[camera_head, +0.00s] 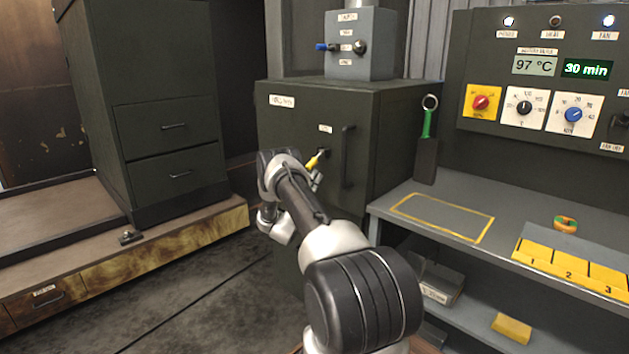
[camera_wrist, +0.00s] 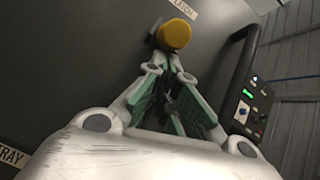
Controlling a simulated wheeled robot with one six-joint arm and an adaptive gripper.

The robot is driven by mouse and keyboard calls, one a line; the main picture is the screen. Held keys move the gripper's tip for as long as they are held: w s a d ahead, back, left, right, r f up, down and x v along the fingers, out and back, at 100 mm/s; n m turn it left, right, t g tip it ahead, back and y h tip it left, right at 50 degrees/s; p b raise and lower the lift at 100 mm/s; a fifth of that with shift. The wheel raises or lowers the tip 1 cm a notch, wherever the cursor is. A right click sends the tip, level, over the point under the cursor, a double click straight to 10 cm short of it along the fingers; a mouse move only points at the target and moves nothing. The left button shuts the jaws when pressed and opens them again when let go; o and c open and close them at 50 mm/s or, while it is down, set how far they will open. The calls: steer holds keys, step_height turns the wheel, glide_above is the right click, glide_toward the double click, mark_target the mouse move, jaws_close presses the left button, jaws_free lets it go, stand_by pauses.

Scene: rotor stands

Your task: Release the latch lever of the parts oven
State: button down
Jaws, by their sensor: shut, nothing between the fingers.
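The parts oven (camera_head: 390,125) is a dark green cabinet in the middle of the head view. Its latch lever (camera_head: 313,161) has a yellow grip and sits on the door below a small label, slanting down and left from its dark pivot. In the wrist view the yellow latch lever (camera_wrist: 174,35) shows end-on, just beyond the fingertips. My gripper (camera_wrist: 170,68) is shut and empty, its green-padded fingers meeting close to the lever. I cannot tell whether they touch it.
A dark vertical door handle (camera_head: 347,157) stands right of the lever and also shows in the wrist view (camera_wrist: 240,65). A grey switch box (camera_head: 352,58) sits on the oven. The control panel (camera_head: 480,60) and grey bench (camera_head: 450,205) are at right. Floor is clear at left.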

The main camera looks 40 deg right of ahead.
mark_target(310, 168)
steer(key=shift+a, duration=0.1)
steer(key=a+r+y, duration=0.1)
steer(key=r+y, duration=0.1)
steer(key=a+r+g+y, duration=0.1)
steer(key=a+r+y, duration=0.1)
steer(key=y, duration=0.1)
steer(key=shift+s+a+r+m, duration=0.1)
steer(key=shift+r+m, duration=0.05)
steer(key=shift+m, duration=0.25)
steer(key=shift+a+r+g+y, duration=0.25)
steer(key=shift+r+y, duration=0.95)
steer(key=shift+a+r+g+y, duration=0.2)
steer(key=shift+r+g+y, duration=0.05)
steer(key=shift+r+y, duration=0.95)
